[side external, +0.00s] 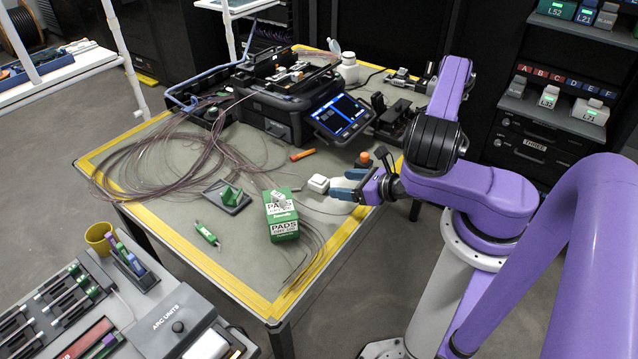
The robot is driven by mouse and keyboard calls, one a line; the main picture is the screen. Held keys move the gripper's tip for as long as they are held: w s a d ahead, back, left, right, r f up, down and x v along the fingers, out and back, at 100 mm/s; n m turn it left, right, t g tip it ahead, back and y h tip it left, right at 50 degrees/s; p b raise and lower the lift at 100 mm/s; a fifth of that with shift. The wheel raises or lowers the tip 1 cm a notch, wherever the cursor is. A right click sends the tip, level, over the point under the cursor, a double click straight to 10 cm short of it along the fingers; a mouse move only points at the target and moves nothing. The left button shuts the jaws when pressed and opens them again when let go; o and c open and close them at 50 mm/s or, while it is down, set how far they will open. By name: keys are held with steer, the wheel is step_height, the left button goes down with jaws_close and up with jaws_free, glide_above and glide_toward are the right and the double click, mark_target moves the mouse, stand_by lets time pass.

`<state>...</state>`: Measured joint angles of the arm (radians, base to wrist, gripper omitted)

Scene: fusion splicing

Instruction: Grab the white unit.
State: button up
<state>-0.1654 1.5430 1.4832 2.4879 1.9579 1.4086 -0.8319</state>
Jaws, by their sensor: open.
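A small white block-like unit (318,184) sits on the grey work table, just left of my gripper. Other whitish units (590,110) stand on the right-hand shelf, away from my gripper.
A green and white PADS box (281,215) stands left of my gripper. An orange-topped item (364,158) stands close behind the fingers.

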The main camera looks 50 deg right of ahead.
mark_target(324, 181)
steer(key=x, duration=0.9)
steer(key=shift+w+d+f, duration=0.1)
steer(key=shift+w+d, duration=0.2)
steer(key=shift+w, duration=0.05)
steer(key=shift+c, duration=0.3)
steer(key=c, duration=1)
